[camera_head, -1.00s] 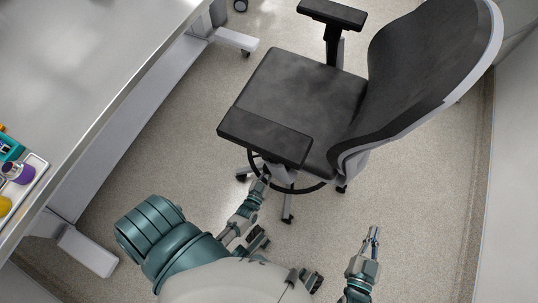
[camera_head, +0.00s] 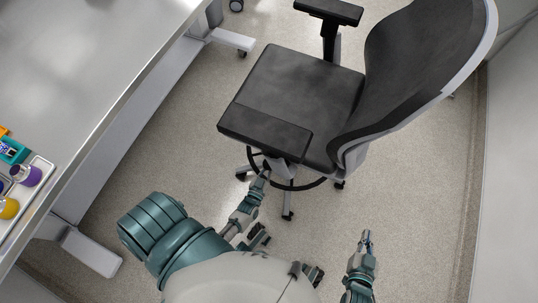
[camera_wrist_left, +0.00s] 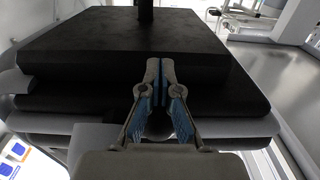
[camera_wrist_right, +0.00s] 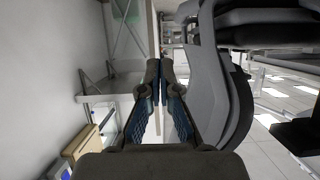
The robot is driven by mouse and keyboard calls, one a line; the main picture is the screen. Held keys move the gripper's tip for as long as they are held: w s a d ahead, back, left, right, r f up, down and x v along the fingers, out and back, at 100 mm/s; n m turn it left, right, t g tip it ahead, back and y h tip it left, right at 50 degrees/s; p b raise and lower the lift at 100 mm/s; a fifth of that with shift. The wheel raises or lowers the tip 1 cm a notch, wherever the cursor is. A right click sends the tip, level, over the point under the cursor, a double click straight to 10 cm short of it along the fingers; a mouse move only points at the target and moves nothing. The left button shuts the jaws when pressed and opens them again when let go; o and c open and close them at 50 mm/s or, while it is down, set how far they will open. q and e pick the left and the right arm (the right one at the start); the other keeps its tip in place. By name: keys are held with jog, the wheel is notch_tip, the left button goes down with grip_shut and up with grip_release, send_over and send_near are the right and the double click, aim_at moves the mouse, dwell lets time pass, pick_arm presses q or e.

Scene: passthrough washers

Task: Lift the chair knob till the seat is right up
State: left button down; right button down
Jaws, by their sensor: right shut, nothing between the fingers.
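The office chair has a black seat (camera_head: 299,88), a curved back (camera_head: 414,72) and armrests; the near armrest (camera_head: 264,133) hangs over the seat's front side. I cannot make out the knob in any view. My left gripper (camera_head: 264,172) is low beside the chair, partly hidden under the near armrest. In the left wrist view its fingers (camera_wrist_left: 159,72) are together in front of the dark armrest and seat edges, with nothing visible between the tips. My right gripper (camera_head: 367,236) is shut and empty over the floor, right of the chair base; its fingers show in the right wrist view (camera_wrist_right: 160,72).
A metal table (camera_head: 85,70) stands at left with a white tray (camera_head: 40,190) of small bottles on it. Its white foot (camera_head: 92,252) reaches onto the floor. A wall (camera_head: 510,170) stands at right. The floor (camera_head: 420,190) between the chair and the wall is clear.

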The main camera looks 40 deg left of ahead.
pick_arm(q)
jog(key=shift+r+p, duration=0.45)
jog(key=shift+r, duration=0.15)
pick_arm(e)
jog(key=shift+s+d+f+g, duration=0.25)
jog(key=shift+s+f+g, duration=0.2)
jog(key=shift+s+f, duration=0.1)
jog(key=shift+s+d+f+g, duration=0.2)
jog(key=shift+s+f+g, duration=0.25)
jog(key=shift+s+f, duration=0.05)
